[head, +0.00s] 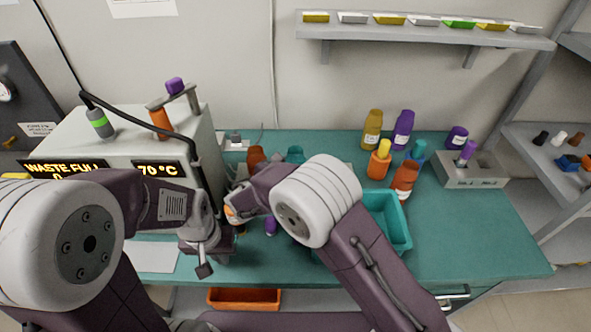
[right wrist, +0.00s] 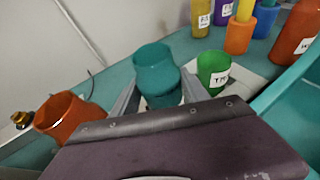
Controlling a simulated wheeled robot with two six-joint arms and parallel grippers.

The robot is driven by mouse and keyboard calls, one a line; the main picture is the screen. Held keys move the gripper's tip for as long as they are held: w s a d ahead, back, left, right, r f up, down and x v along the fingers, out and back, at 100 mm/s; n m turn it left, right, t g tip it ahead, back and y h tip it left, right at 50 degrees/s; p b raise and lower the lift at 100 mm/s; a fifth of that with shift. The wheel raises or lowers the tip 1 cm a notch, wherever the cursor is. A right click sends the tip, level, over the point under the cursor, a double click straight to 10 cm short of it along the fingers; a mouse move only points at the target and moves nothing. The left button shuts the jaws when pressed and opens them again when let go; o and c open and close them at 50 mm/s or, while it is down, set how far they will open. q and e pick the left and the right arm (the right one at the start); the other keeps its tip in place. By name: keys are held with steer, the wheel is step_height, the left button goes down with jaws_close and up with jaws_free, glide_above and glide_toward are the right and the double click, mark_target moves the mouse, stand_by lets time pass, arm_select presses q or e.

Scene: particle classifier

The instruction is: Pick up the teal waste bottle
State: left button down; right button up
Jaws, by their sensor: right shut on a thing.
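The teal waste bottle (right wrist: 154,58) stands between the two fingers of my right gripper (right wrist: 160,97) in the right wrist view. Its open top faces up and its lower part is hidden by my wrist. My right gripper is shut on it. In the head view a teal top, likely this bottle (head: 295,155), shows behind my right arm, which hides the right gripper there. My left gripper (head: 204,258) hangs low over the bench front, left of centre, apart from the teal bottle. Its finger gap is not clear.
A green labelled cup (right wrist: 213,72) stands close right of the teal bottle, and an orange-brown cup (right wrist: 68,118) to its left. A teal bin (head: 395,222) and several bottles stand to the right. The waste machine (head: 150,135) is at left. The bench's right front is clear.

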mark_target(295, 151)
arm_select(q)
steer(key=shift+w, duration=0.1)
arm_select(e)
steer(key=shift+w+f, duration=0.1)
steer(key=c, duration=0.5)
arm_select(q)
steer(key=shift+w+d+f, duration=0.1)
steer(key=shift+w, duration=0.15)
arm_select(e)
steer(key=shift+w+d+f, duration=0.1)
steer(key=shift+w+f, duration=0.1)
steer(key=shift+w, duration=0.05)
jaws_close()
steer(key=shift+s, duration=0.1)
